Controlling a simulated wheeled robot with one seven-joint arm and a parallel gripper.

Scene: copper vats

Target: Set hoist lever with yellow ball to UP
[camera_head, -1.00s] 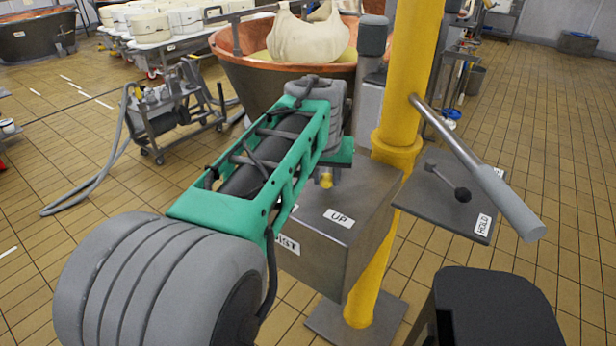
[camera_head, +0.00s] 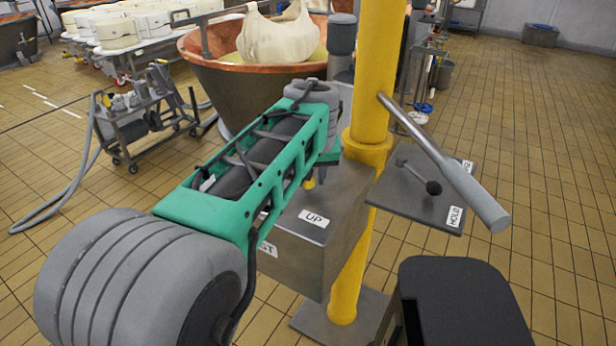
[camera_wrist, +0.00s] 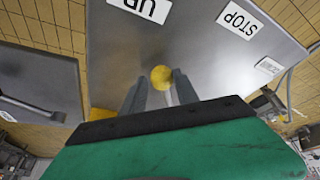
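The yellow ball (camera_wrist: 161,77) of the hoist lever shows in the wrist view between the two fingertips of my gripper (camera_wrist: 159,81). The fingers stand apart on either side of it, and a firm grip cannot be made out. In the head view the ball (camera_head: 310,183) shows small below the end of my arm, above the grey control box (camera_head: 345,220). The UP label (camera_head: 314,218) lies on the box top on the side toward the head camera. In the wrist view the UP label (camera_wrist: 142,8) is at the top left and the STOP label (camera_wrist: 240,18) at the top right.
A yellow post (camera_head: 376,75) rises behind the box. A slanted grey-handled bar (camera_head: 450,165) juts right from it, above a plate (camera_head: 415,200) with a black-ball lever and HOLD label. A dark stool-like block (camera_head: 460,300) stands in front. A copper vat (camera_head: 235,85) stands behind.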

